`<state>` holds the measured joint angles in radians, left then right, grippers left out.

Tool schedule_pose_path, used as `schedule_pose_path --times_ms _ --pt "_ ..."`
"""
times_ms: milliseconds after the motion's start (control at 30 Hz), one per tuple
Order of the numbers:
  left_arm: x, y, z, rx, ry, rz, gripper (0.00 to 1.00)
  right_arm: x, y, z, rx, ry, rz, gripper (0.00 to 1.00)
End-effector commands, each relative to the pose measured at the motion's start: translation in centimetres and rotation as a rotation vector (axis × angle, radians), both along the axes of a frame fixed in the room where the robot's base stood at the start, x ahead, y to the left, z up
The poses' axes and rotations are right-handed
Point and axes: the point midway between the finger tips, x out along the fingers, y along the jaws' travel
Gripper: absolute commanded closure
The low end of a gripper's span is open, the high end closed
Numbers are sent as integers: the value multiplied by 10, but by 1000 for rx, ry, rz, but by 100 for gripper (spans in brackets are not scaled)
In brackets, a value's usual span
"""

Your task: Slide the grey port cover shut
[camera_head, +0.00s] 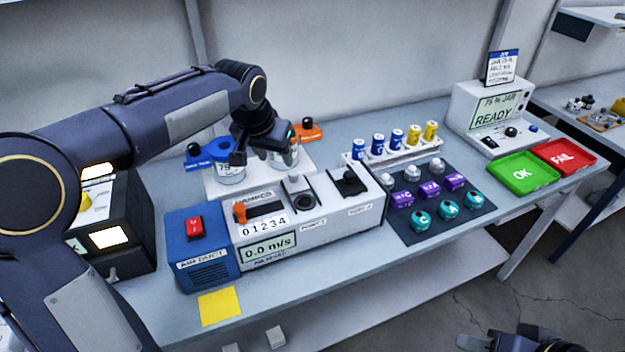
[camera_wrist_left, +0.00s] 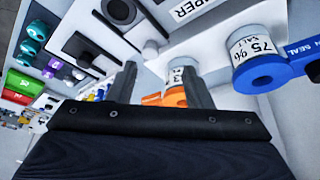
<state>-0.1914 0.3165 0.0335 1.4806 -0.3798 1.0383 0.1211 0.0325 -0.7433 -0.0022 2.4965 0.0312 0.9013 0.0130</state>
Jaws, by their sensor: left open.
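The grey port cover (camera_head: 297,184) is a small light-grey slide with a raised tab on the white duct unit (camera_head: 318,222). It sits behind a round dark port (camera_head: 304,203), which is uncovered. In the left wrist view the cover's tab (camera_wrist_left: 150,48) shows just beyond the fingertips, near the round port (camera_wrist_left: 118,12). My left gripper (camera_head: 264,155) is open and empty, above and behind the unit, close to the jars. Its two fingers also show in the left wrist view (camera_wrist_left: 159,72). My right gripper (camera_head: 508,341) shows only partly at the bottom edge.
A black slide (camera_head: 349,183) and an orange knob (camera_head: 240,212) flank the cover. A rack of small vials (camera_head: 405,152) and a dark mat (camera_head: 425,228) lie to the right.

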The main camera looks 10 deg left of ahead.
Motion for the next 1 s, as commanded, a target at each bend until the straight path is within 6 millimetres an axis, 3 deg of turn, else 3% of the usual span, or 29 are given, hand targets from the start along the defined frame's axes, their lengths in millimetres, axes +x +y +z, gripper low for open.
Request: schedule_pose_path --times_ms 100,233,700,1000 --pt "18 -9 -4 20 1 -10 54 0 0 1 0 0 0 64" --pt "24 -10 -12 25 1 -12 54 0 0 2 0 0 0 64" --pt "48 -14 -72 24 2 -11 54 0 0 9 0 0 0 64" --pt "49 -15 -76 22 0 -11 54 0 0 9 0 0 0 64"
